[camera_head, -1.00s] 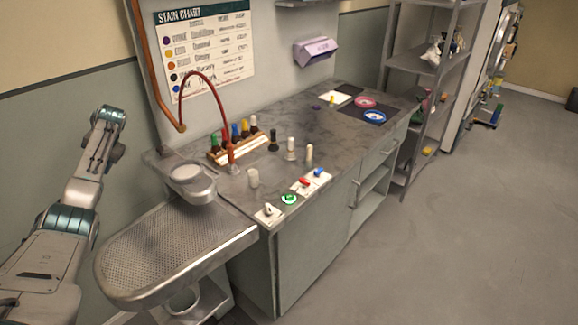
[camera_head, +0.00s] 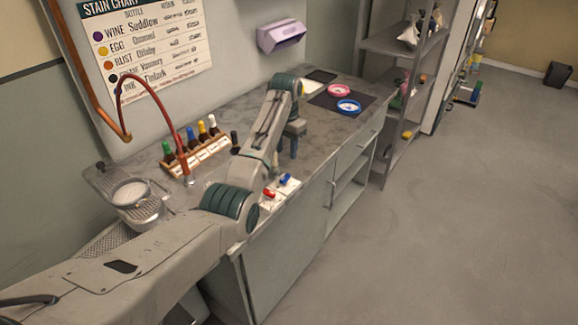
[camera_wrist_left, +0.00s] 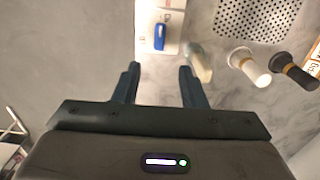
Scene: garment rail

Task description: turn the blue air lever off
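The blue air lever (camera_head: 286,179) sits on a white plate near the front edge of the counter, just right of the red lever (camera_head: 269,193). In the left wrist view the blue lever (camera_wrist_left: 159,37) lies ahead of the fingertips, in line with the gap between them. My left gripper (camera_head: 294,140) points down over the counter, behind the blue lever in the head view. In the left wrist view its fingers (camera_wrist_left: 160,76) are apart with nothing between them. The white and green levers are hidden behind my left arm. My right gripper is not in view.
A pale bottle (camera_wrist_left: 198,64) stands close to one left finger. A white-capped bottle (camera_wrist_left: 247,64) and a dark bottle (camera_wrist_left: 291,70) stand farther right. A bottle rack (camera_head: 200,157) and red hose (camera_head: 160,92) are at the back. The floor in front is clear.

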